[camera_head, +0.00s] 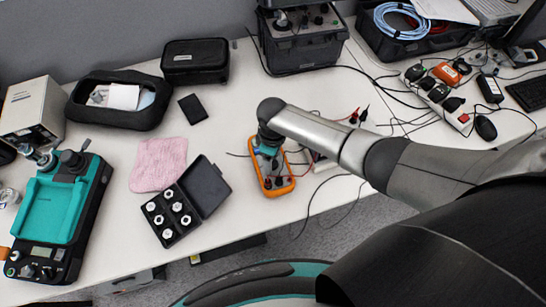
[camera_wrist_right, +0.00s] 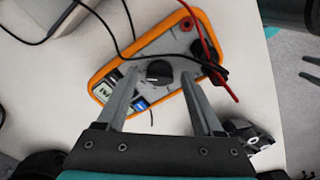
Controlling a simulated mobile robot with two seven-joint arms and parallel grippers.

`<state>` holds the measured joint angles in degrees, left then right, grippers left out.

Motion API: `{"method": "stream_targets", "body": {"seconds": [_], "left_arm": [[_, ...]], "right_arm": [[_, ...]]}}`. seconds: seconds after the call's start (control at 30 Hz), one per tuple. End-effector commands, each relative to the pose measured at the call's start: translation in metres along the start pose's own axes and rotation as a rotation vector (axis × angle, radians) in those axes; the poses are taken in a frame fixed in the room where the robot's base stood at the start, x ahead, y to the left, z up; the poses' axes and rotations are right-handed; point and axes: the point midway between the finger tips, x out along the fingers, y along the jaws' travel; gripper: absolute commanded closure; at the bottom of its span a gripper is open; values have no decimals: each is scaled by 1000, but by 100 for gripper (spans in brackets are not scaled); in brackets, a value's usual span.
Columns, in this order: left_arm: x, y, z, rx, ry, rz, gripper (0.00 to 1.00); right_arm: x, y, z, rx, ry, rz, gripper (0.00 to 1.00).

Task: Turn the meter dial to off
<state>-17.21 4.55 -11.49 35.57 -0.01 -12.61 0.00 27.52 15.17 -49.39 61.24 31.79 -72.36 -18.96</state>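An orange-rimmed multimeter (camera_head: 268,188) with a grey face lies on the white table, below my right gripper (camera_head: 268,150). In the right wrist view, the black round meter dial (camera_wrist_right: 158,72) shows in the middle of the meter's face (camera_wrist_right: 172,45). The two fingers of my right gripper (camera_wrist_right: 160,76) are apart, one on each side of the dial, with visible gaps to it. I cannot tell how far above the face the tips are. The dial's setting is too small to read. My left gripper is not in view.
Red and black leads (camera_wrist_right: 208,45) cross the meter's end near the right finger. An open black case of weights (camera_head: 170,215), a pink cloth (camera_head: 158,165) and a teal device (camera_head: 58,205) stand to the left. A power strip (camera_head: 438,98) and cables lie at right.

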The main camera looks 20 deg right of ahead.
Motion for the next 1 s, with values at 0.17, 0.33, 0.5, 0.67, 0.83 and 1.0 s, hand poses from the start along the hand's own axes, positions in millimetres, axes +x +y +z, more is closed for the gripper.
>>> {"method": "stream_targets", "body": {"seconds": [0.17, 0.33, 0.5, 0.67, 0.83, 1.0], "left_arm": [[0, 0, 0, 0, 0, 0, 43], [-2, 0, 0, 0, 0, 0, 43], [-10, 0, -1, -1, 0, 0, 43], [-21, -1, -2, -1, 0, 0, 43], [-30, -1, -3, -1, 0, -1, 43], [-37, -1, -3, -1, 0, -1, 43]], "right_arm": [[0, 0, 0, 0, 0, 0, 28], [-3, 0, 0, 0, 0, 0, 28], [-24, 1, 0, 0, 2, 1, 28], [-55, 1, 0, -1, 2, 2, 28], [-90, 1, 0, -1, 3, 3, 28], [-123, 1, 0, 0, 3, 2, 28]]}}
